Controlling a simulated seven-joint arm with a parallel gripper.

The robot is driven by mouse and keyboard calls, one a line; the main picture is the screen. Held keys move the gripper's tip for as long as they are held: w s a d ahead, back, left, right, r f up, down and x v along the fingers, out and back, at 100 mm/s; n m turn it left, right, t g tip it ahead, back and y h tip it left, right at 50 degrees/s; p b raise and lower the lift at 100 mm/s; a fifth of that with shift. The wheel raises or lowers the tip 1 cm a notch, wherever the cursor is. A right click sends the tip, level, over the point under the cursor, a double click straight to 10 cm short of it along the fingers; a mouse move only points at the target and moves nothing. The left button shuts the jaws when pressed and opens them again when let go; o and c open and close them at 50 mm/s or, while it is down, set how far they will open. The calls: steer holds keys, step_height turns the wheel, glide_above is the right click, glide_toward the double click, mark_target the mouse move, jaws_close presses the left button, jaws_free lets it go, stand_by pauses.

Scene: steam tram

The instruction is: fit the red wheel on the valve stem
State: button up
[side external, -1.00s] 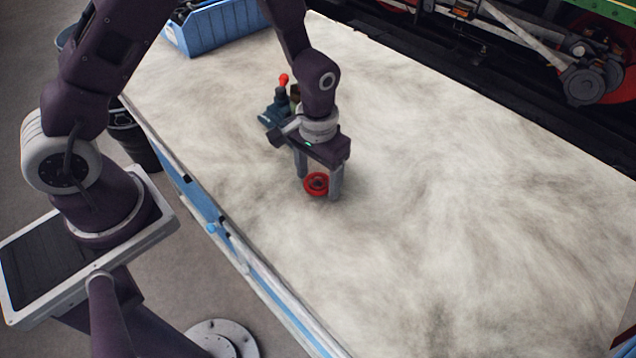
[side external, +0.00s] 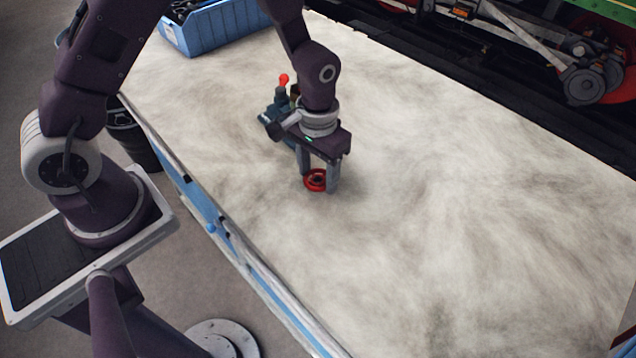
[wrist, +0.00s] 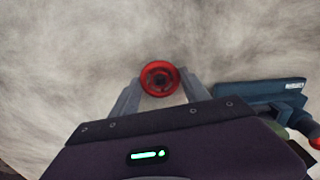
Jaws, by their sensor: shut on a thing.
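The red wheel (side external: 315,181) is at the tabletop between the two fingers of my gripper (side external: 319,184). In the wrist view the round red wheel (wrist: 160,78), with a dark hub, sits between the fingertips of my gripper (wrist: 160,84), which are shut on it. A dark blue-grey fixture (side external: 275,115) with a red knob stands just behind my gripper, partly hidden by it. In the wrist view part of the fixture (wrist: 262,94) shows at the right. I cannot make out the valve stem.
A blue bin (side external: 215,28) stands at the far left corner of the table (side external: 470,210). The right and front of the tabletop are clear. Tram machinery with a red wheel (side external: 610,85) lies beyond the far edge.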

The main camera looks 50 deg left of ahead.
steer(key=shift+r, duration=2.85)
steer(key=shift+r, duration=0.1)
step_height(320, 180, up, 19)
steer(key=w+a+n, duration=0.2)
steer(key=w+a, duration=0.7)
steer(key=a, duration=0.5)
steer(key=f, duration=0.2)
steer(key=a+f, duration=0.1)
steer(key=shift+w+f, duration=0.1)
steer(key=shift+f, duration=2.2)
steer(key=shift+f, duration=1.55)
